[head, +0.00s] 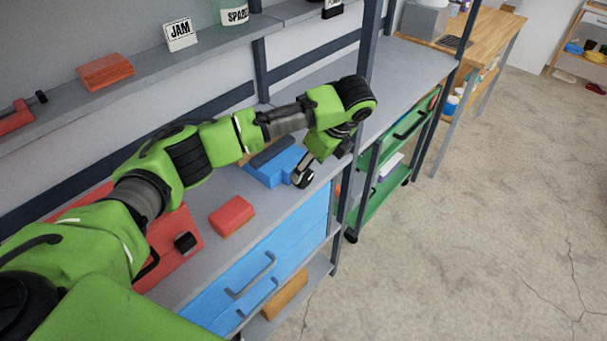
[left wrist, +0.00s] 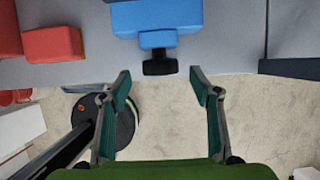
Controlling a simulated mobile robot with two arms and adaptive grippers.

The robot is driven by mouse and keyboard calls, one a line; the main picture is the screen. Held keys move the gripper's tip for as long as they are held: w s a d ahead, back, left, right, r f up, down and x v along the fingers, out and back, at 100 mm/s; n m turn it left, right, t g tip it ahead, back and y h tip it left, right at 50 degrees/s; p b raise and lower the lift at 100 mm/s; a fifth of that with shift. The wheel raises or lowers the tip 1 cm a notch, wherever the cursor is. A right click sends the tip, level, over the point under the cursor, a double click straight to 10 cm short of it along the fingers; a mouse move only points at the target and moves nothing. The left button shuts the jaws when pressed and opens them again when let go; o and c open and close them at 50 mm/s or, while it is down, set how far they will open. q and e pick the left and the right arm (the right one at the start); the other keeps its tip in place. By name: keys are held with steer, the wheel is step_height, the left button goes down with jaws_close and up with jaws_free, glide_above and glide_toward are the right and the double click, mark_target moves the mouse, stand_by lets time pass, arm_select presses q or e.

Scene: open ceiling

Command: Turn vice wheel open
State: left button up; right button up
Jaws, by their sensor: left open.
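The blue vice (head: 270,168) sits on the grey shelf top near its front edge. In the left wrist view the vice (left wrist: 157,17) is at the top, with its black wheel (left wrist: 160,63) sticking out over the edge toward my gripper. My left gripper (head: 304,176) is just in front of the vice in the head view. In the left wrist view my left gripper (left wrist: 160,86) is open, its fingertips apart on either side of the wheel's line and a little short of it. In the head view the wheel cannot be told apart from the gripper. My right gripper is not in view.
A red block (head: 231,214) lies on the shelf left of the vice, and a red toolbox-like case (head: 175,240) lies farther left. Blue drawers (head: 245,285) are below. A dark shelf post (head: 366,50) stands close to my arm. The floor (head: 500,190) at right is clear.

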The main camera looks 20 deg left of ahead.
arm_select(q)
steer(key=x, duration=0.6)
steer(key=shift+f+p, duration=0.1)
steer(key=shift+p, duration=0.2)
